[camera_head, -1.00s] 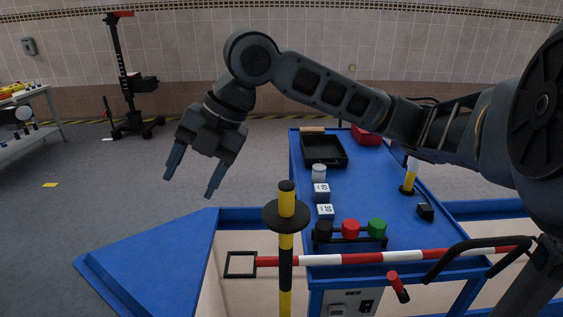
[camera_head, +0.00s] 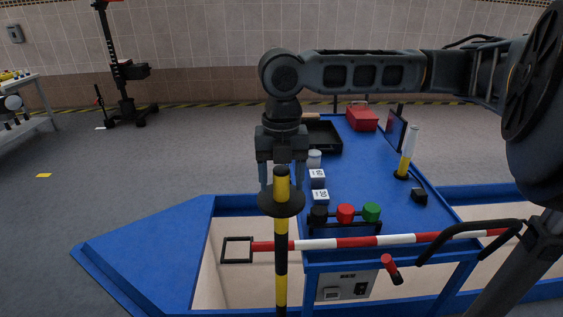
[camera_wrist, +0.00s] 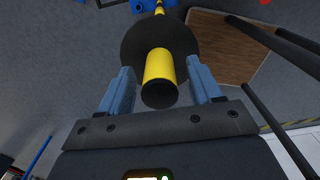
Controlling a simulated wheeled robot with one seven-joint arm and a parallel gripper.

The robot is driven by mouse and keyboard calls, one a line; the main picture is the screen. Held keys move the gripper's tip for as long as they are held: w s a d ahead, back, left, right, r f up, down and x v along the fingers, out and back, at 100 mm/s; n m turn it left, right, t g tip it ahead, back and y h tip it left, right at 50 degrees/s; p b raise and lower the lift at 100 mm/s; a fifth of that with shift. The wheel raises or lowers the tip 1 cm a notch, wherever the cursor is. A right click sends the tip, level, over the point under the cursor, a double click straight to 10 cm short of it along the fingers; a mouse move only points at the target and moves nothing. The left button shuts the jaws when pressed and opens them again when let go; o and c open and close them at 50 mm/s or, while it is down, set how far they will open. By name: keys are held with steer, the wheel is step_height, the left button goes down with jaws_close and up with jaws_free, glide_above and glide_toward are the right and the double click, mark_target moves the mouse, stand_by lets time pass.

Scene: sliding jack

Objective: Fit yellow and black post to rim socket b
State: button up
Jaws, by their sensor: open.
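The yellow and black post (camera_head: 281,240) stands upright in the front of the head view, with a wide black disc (camera_head: 296,201) around it below its top. Its lower end is cut off by the frame edge. My gripper (camera_head: 282,187) points down at the top of the post, open, with one finger on each side of it above the disc. In the wrist view the post's yellow section and black end (camera_wrist: 160,75) lie between the two blue fingers (camera_wrist: 160,82), with gaps visible on both sides. I cannot make out which part is rim socket b.
A blue frame (camera_head: 150,240) lies around the post. A red and white bar (camera_head: 320,243) with a black square loop (camera_head: 237,250) crosses behind it. The blue table (camera_head: 370,190) carries cubes, coloured knobs (camera_head: 345,213), a black tray (camera_head: 325,136), a red box (camera_head: 362,118) and another yellow post (camera_head: 406,158).

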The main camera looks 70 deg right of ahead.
steer(key=shift+f, duration=0.65)
steer(key=shift+c, duration=0.5)
jaws_close()
